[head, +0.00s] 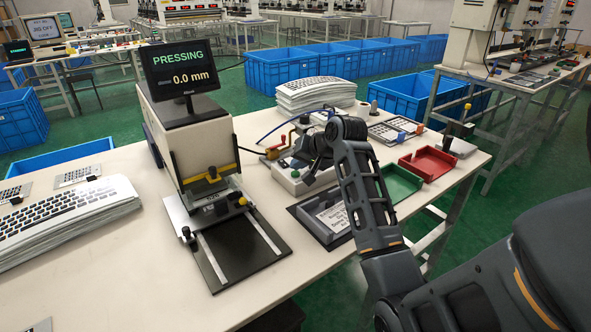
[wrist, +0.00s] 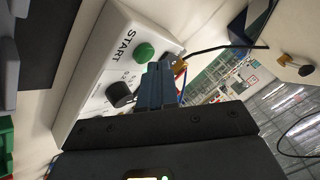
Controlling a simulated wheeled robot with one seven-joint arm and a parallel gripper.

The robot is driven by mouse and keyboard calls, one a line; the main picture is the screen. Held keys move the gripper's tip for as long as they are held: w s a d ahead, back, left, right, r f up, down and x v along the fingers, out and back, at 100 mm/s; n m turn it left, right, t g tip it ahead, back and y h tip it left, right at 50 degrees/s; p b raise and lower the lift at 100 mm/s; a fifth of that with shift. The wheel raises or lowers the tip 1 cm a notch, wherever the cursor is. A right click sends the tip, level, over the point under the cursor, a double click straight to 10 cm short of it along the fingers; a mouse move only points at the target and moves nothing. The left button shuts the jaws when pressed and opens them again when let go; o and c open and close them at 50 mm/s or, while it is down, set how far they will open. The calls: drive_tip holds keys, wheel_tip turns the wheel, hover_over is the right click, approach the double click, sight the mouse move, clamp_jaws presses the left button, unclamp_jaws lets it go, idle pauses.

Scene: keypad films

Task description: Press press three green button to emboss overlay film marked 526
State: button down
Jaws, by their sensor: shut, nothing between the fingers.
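The press (head: 192,130) stands on the table in the middle of the head view, and its screen (head: 180,68) reads "PRESSING 0.0 mm". A white control box (wrist: 95,60) fills much of the wrist view, with a green button (wrist: 145,52) beside the word START and a black knob (wrist: 119,94). The box also shows in the head view (head: 287,184). My gripper (wrist: 160,66) is shut and empty, its fingertips close beside the green button; I cannot tell whether they touch it.
A black base plate (head: 240,262) lies in front of the press. Stacked keypad sheets (head: 65,225) lie at left, with another stack (head: 315,92) behind. A grey tray (head: 318,228), a green tray (head: 402,184) and a red tray (head: 428,163) sit around my arm.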

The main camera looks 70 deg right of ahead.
sight(298, 174)
idle(0.3)
wheel_tip(298, 174, up, 6)
drive_tip(key=p, duration=0.6)
drive_tip(key=shift+r+p, duration=0.1)
drive_tip(key=shift+p, duration=0.3)
